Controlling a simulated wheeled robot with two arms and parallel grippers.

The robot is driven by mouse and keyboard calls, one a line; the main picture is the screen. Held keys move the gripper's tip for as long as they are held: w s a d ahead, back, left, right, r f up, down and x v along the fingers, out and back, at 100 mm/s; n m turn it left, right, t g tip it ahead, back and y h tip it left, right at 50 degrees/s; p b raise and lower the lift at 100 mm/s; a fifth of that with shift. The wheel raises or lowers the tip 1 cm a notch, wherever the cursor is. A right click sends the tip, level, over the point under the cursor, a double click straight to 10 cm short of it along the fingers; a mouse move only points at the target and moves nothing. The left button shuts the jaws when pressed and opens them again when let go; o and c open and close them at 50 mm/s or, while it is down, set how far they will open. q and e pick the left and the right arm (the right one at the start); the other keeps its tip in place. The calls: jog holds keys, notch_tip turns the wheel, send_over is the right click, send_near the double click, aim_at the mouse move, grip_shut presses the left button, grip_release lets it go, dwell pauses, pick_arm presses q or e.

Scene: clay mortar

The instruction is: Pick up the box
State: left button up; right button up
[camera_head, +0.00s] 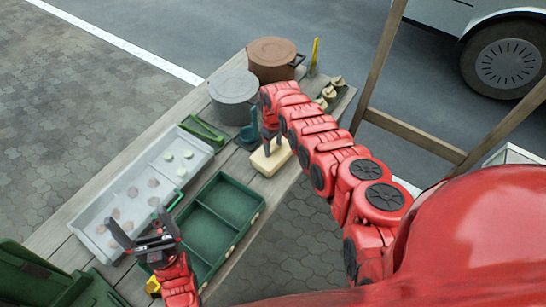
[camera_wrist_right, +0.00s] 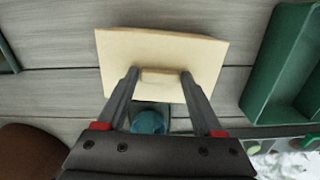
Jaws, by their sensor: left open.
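A green box with open compartments (camera_head: 208,222) sits on the table at the near edge; part of it shows at the right of the right wrist view (camera_wrist_right: 275,75). My left gripper (camera_head: 143,228) is open and empty, at the left end of this box and over the grey tray's near corner. A beige block (camera_head: 265,162) with a small raised piece lies beyond the box. My right gripper (camera_head: 270,138) is above this block. In the right wrist view its fingers (camera_wrist_right: 159,74) stand apart on either side of the raised piece; contact cannot be told.
A grey tray (camera_head: 110,190) holds several small discs. A grey pot (camera_head: 234,88) and a brown pot (camera_head: 273,52) stand at the far end. A dark green case (camera_head: 35,275) is at the lower left. A wooden frame (camera_head: 415,137) stands right of the table.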

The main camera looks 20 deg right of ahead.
grip_shut()
dwell(0.3)
